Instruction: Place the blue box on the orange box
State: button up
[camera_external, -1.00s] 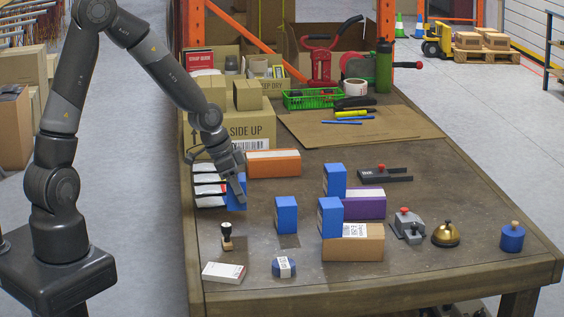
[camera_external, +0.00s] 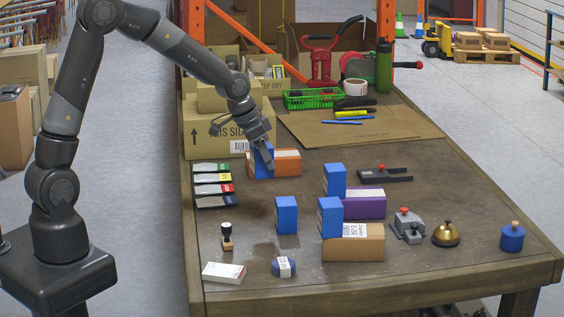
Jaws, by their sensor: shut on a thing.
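The orange box (camera_external: 287,163) lies on the table in front of the large carton. My gripper (camera_external: 266,153) is shut on an upright blue box (camera_external: 262,163). The held box overlaps the left part of the orange box in this view. I cannot tell whether it touches the orange box or is in front of it. Another blue box (camera_external: 286,215) stands alone on the table. One blue box (camera_external: 334,180) stands at the purple box (camera_external: 364,204), and another (camera_external: 330,218) at the brown box (camera_external: 353,248).
Several colored packets (camera_external: 213,178) lie at the table's left edge. A wooden-handled stamp (camera_external: 227,237), a white box (camera_external: 223,272) and a blue roll (camera_external: 283,267) are at the front. A carton (camera_external: 215,138) stands behind the orange box. A bell (camera_external: 446,234) is at right.

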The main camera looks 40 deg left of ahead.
jog(key=w+a+r+n, duration=0.1)
jog(key=w+a, duration=0.2)
jog(key=w, duration=0.3)
jog(key=w+a+r+n+y, duration=0.1)
jog(key=w+a, duration=0.2)
jog(key=w, duration=0.3)
jog(key=w+a+r+n, duration=0.1)
jog(key=w+a, duration=0.2)
jog(key=w, duration=0.3)
jog(key=shift+t, duration=0.3)
jog(key=w+a+f, duration=0.2)
jog(key=a, duration=0.1)
jog(key=w+a+f, duration=0.2)
jog(key=a, duration=0.1)
jog(key=w+a+f, duration=0.2)
jog(key=a, duration=0.1)
jog(key=shift+w+a+f, duration=0.1)
jog(key=shift+w+f, duration=0.05)
jog(key=shift+w, duration=0.15)
jog(key=shift+w+a+f, duration=0.1)
jog(key=shift+a+f, duration=0.1)
jog(key=shift+f, duration=1.95)
jog(key=o, duration=1.1)
jog(key=shift+f, duration=0.15)
jog(key=shift+c, duration=0.2)
